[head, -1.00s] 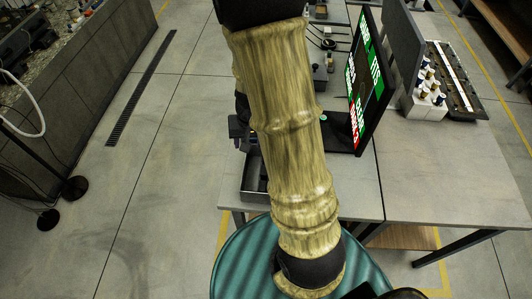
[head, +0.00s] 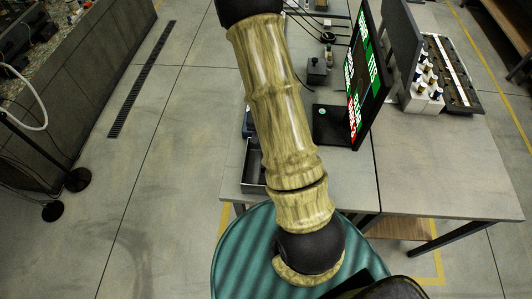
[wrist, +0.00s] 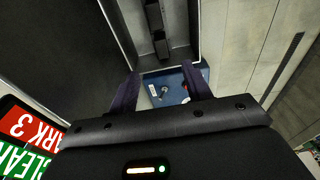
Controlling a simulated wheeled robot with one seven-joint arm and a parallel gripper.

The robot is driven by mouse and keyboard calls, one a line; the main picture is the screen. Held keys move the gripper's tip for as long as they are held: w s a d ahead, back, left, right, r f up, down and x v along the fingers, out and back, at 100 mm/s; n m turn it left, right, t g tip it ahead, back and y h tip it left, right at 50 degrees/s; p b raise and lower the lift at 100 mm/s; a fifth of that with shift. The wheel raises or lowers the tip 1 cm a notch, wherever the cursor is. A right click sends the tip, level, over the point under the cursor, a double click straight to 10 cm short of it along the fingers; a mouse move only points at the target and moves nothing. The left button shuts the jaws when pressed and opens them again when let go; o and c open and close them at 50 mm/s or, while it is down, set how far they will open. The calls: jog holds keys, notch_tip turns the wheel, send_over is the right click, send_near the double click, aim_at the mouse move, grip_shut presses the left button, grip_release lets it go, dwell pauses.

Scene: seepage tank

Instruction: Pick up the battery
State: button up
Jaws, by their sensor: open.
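In the wrist view my gripper (wrist: 160,70) is open, its two dark fingers apart with nothing held between them. Beyond the fingertips is a grey metal tray (wrist: 125,32) with small black blocks (wrist: 161,45) in it. One of these may be the battery, but I cannot tell for sure. A blue box (wrist: 172,90) with small knobs shows between the fingers. In the head view the tray (head: 252,180) sits at the table's left edge, partly behind my arm. My gripper is hidden there.
A monitor (head: 368,85) with green and red labels stands right of my arm. Behind it is a rack with several white-and-dark bottles (head: 428,88). A small dark device (head: 317,70) is farther back on the table (head: 430,175). Open floor lies left of the table.

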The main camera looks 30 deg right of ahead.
jog(key=f, duration=0.2)
jog(key=f+b, duration=0.1)
jog(key=f, duration=0.2)
jog(key=f+b, duration=0.1)
jog(key=f, duration=0.2)
jog(key=shift+w+d+f, duration=0.1)
jog(key=shift+w+d, duration=0.25)
jog(key=shift+w, duration=0.05)
jog(key=shift+w+f, duration=0.15)
jog(key=shift+f, duration=0.25)
jog(key=shift+w+d+f+p, duration=0.15)
jog(key=shift+w+f+p, duration=0.1)
jog(key=shift+f, duration=0.6)
jog(key=shift+w+d+f+p, duration=0.1)
jog(key=shift+w+f, duration=0.15)
jog(key=shift+f, duration=0.6)
jog(key=shift+w+d+f+p, duration=0.15)
jog(key=shift+w+f+p, duration=0.1)
jog(key=shift+f, duration=0.6)
grip_shut()
